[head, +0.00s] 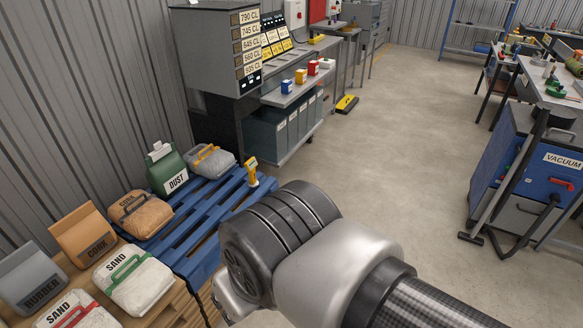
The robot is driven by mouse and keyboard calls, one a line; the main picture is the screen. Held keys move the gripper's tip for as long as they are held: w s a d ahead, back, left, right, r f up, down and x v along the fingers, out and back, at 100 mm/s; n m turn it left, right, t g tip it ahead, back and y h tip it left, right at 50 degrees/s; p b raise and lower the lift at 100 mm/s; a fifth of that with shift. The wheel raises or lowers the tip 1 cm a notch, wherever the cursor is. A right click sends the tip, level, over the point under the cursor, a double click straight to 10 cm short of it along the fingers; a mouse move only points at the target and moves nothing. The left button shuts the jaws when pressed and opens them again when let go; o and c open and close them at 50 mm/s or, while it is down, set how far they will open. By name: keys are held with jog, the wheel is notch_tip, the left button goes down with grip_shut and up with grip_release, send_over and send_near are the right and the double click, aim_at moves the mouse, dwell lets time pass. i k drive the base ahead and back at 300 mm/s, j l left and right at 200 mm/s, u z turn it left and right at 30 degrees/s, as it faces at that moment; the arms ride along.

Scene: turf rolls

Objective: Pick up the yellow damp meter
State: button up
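A small yellow handheld device with a dark face, which looks like the damp meter (252,170), stands upright at the right corner of the blue pallet (205,238). Nothing is holding it. My arm crosses the lower middle of the head view, with its large dark joint below and to the right of the device. My gripper's fingers are not visible; a small silver part shows below the dark joint, but I cannot tell what it is.
A sand bag (133,279) lies nearer on a wooden pallet. A blue vacuum cabinet (530,165) stands right; the middle floor (400,150) is clear.

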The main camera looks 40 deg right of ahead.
aim_at(250, 165)
jog(key=z, duration=0.9)
jog(key=u, duration=2.3)
jog(key=z, duration=2.3)
jog(key=i+l, duration=0.1)
jog(key=i, duration=0.35)
jog(key=i+l+u, duration=0.1)
jog(key=i, duration=0.4)
jog(key=i+l+u, duration=0.1)
jog(key=i, duration=0.35)
jog(key=i+l, duration=0.25)
jog(key=i, duration=0.2)
jog(key=i+l+u, duration=0.1)
jog(key=i, duration=0.35)
jog(key=l, duration=0.05)
